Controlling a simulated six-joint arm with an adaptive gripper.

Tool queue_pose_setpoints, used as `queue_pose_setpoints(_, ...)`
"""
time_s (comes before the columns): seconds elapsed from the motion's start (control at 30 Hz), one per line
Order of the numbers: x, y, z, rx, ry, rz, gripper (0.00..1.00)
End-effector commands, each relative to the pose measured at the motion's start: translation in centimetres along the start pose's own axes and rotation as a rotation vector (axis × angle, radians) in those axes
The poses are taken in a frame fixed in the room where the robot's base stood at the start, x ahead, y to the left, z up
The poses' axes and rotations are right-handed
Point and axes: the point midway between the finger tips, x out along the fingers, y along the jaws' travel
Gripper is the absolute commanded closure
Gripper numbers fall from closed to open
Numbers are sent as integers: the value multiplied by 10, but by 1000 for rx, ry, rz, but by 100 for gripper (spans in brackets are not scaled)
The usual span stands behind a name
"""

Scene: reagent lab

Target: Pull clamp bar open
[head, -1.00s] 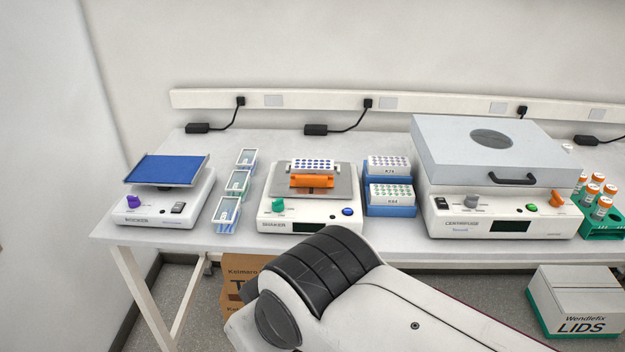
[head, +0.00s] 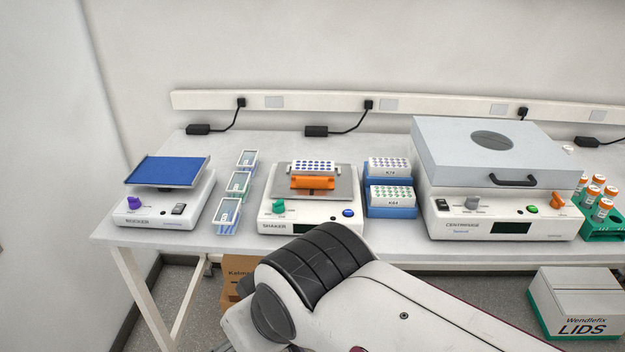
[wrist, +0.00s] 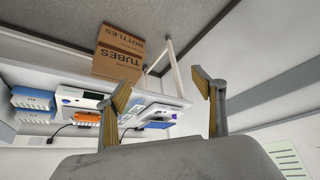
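The shaker (head: 312,212) stands mid-bench in the head view. Its orange clamp bar (head: 312,183) lies across the front of the grey platform, just before a white tube rack (head: 312,167). In the wrist view the picture is upside down, and the shaker (wrist: 82,98) shows small at the left, with the orange bar (wrist: 88,118) below it. My gripper (wrist: 165,98) is open and empty, its two fingers wide apart, well away from the bench. In the head view only my arm shows at the front; the gripper is out of that picture.
A blue-topped rocker (head: 165,200) and small trays (head: 238,184) stand left of the shaker. Blue racks (head: 390,197) and a centrifuge (head: 500,200) stand right. Cartons (wrist: 118,55) lie under the bench. Space above the shaker is clear.

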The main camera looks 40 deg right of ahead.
Motion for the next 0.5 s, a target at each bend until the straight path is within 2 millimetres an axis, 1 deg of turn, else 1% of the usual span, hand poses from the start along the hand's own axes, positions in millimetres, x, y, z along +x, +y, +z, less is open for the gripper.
queue_pose_setpoints(0.17, 11, 4, -26, 29, 34, -1, 21)
queue_pose_setpoints(0.37, 30, 14, -69, 78, 101, 3, 21)
queue_pose_setpoints(0.5, 44, 26, -99, 116, 151, 13, 21)
